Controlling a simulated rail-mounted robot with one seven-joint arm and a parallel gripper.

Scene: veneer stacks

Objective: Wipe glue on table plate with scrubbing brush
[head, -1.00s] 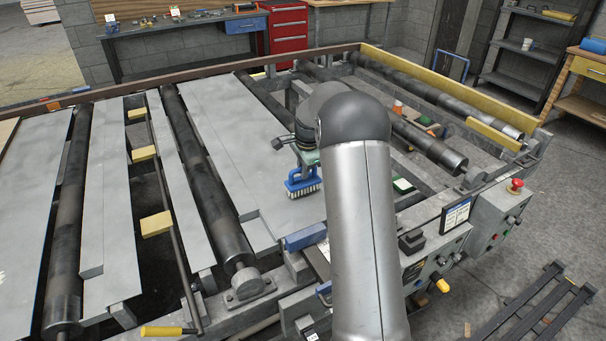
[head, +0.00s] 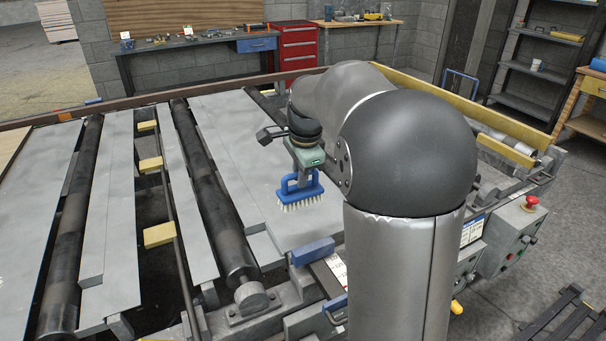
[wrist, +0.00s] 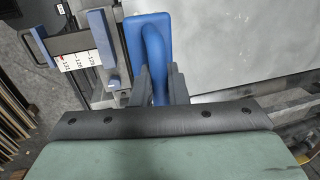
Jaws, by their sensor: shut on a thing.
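The scrubbing brush (head: 299,191) has a blue body and handle with white bristles pointing down. My gripper (head: 304,172) is shut on its handle, above the grey table plate (head: 290,232) in the head view. I cannot tell whether the bristles touch the plate. In the wrist view, the fingers of my gripper (wrist: 159,82) are on both sides of the blue brush handle (wrist: 152,58). The plate (wrist: 235,40) fills the upper right there, and the bristles are hidden. I cannot make out any glue; my arm hides part of the plate.
A blue block (head: 313,251) stands at the plate's near edge; a scale (wrist: 78,62) is left of the brush in the wrist view. Dark rollers (head: 205,170) lie left of the plate. A control box with a red button (head: 532,201) stands right.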

